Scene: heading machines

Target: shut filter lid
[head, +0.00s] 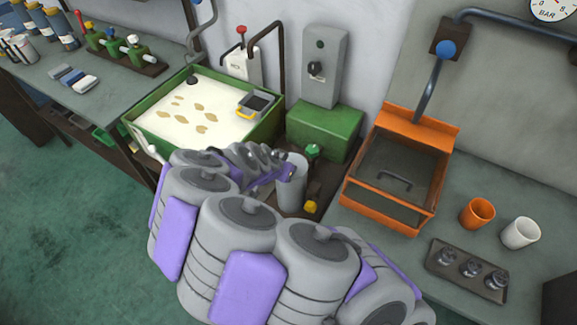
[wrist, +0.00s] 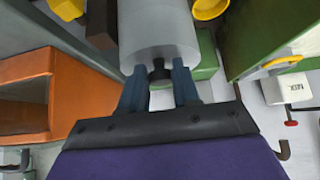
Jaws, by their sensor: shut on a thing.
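A light grey cylinder (head: 292,188) stands among the fittings between the green tank and the orange box. In the wrist view the grey cylinder (wrist: 160,30) faces my gripper, with a small black knob (wrist: 158,70) on its near end. My gripper (wrist: 158,88) has its two blue fingers on either side of this knob and is shut on it. In the head view my gripper (head: 275,172) is beside the cylinder, partly hidden by my arm. I cannot tell for sure which part is the filter lid, or whether it is open.
A green tank (head: 137,130) of white liquid is at left. A green block (head: 325,130) and a grey switch box (head: 325,65) are behind. An orange box (head: 412,130) is at right, near an orange cup (head: 477,213), a white cup (head: 520,232) and a dark tray (head: 440,262).

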